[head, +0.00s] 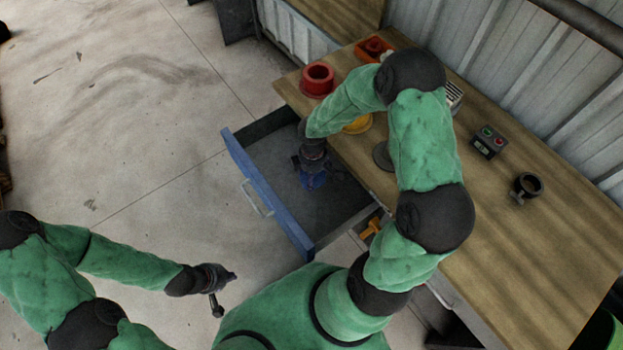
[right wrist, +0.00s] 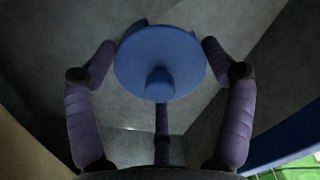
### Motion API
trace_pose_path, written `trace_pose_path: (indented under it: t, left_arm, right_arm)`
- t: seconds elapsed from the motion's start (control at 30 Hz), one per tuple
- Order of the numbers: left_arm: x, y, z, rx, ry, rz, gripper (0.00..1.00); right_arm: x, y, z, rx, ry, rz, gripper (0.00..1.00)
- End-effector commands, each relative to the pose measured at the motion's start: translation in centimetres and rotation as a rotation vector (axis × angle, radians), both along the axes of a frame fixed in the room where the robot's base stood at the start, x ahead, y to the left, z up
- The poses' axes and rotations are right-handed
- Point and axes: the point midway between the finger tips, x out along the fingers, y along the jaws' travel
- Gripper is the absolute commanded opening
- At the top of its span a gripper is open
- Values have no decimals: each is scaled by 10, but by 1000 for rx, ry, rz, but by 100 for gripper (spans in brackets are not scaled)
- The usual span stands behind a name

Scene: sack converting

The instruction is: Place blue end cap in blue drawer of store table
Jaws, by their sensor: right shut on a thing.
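The blue end cap (right wrist: 160,62) is a round flanged disc with a central knob. My right gripper (right wrist: 160,75) is shut on it, with fingers at its left and right edges and another below. In the head view the cap (head: 314,181) shows under my right gripper (head: 312,167), over the inside of the open blue drawer (head: 262,186). The drawer is pulled out from the store table (head: 540,270); its grey floor looks otherwise empty. I cannot tell whether the cap touches that floor. My left gripper (head: 224,290) is open and empty, left of the drawer.
On the table are a red flanged part (head: 318,78), an orange bin (head: 372,49), a yellow part (head: 358,124) partly behind my right arm, a button box (head: 488,141) and a dark ring (head: 528,185). An orange part (head: 373,227) shows beside the drawer.

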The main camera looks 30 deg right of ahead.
Motion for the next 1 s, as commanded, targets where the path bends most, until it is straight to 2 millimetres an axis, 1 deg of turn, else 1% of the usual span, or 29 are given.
trace_pose_path:
  t: [0.03, 0.27, 0.37, 0.53, 0.6, 0.83, 0.97, 1.0]
  left_arm:
    - [0, 0, -4, 0, 0, 0, 0]
    - [0, 0, -7, 0, 0, 0, 0]
    - [0, 0, -13, 0, 0, 0, 0]
    - [0, 0, -29, 0, 0, 0, 0]
    - [0, 0, -30, 0, 0, 0, 0]
    - [0, 0, -28, 0, 0, 0, 0]
    - [0, 0, -31, 0, 0, 0, 0]
    - [0, 0, -31, 0, 0, 0, 0]
  right_arm:
    - [4, -1, -7, 0, 0, -1, 55]
    - [12, -4, -15, 0, 0, -2, 55]
    - [17, -6, -26, 1, 1, -1, 55]
    - [16, -6, -50, 1, 1, -1, 55]
    - [16, -6, -52, 0, 0, -1, 55]
    - [17, -6, -50, -1, -1, -1, 55]
    - [16, -6, -54, 0, 0, -1, 55]
    - [16, -6, -54, 0, 0, -1, 85]
